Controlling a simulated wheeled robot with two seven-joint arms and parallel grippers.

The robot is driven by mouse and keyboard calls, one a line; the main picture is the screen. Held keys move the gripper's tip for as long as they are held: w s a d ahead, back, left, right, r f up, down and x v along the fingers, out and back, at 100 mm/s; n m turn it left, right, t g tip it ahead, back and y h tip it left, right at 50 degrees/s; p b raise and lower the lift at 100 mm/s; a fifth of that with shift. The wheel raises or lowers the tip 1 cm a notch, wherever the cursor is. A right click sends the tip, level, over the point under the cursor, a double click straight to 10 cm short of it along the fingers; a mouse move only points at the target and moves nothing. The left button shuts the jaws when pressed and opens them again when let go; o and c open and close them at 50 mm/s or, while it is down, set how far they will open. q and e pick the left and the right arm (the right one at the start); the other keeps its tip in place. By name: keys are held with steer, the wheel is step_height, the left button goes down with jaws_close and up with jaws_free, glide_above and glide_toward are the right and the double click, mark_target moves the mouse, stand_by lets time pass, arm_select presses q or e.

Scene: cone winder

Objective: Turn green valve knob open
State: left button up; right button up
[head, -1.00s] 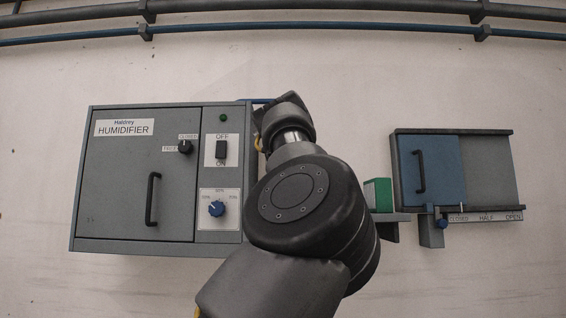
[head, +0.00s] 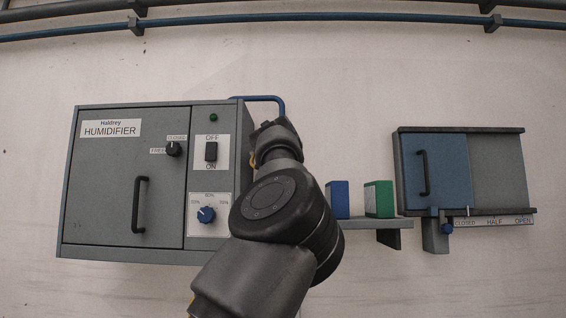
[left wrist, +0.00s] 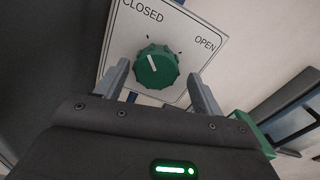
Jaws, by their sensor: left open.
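The green valve knob (left wrist: 157,67) shows in the left wrist view on a white plate (left wrist: 132,28) marked CLOSED and OPEN. The knob's white pointer mark aims up and slightly left, toward the CLOSED side. My left gripper (left wrist: 159,70) is open, with one finger on either side of the knob. I cannot tell whether the fingers touch it. In the head view my left arm hides the knob and its plate. My right gripper is in neither view.
The grey humidifier cabinet (head: 112,185), with a switch (head: 211,151) and blue dial (head: 206,215), stands left of my arm. Blue (head: 339,199) and green (head: 379,198) boxes sit on a shelf (head: 385,222) to the right. Beyond is a blue sliding door (head: 442,170).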

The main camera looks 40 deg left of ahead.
arm_select(q)
steer(key=shift+s+a, duration=0.2)
steer(key=shift+c, duration=0.8)
steer(key=c, duration=0.8)
steer(key=shift+c, duration=0.2)
steer(key=shift+s+a+m+p, duration=0.15)
steer(key=shift+m+p, duration=0.1)
steer(key=shift+m, duration=4.15)
steer(key=shift+w+a+m+p, duration=0.1)
steer(key=shift+m+p, duration=0.15)
steer(key=shift+m, duration=4.45)
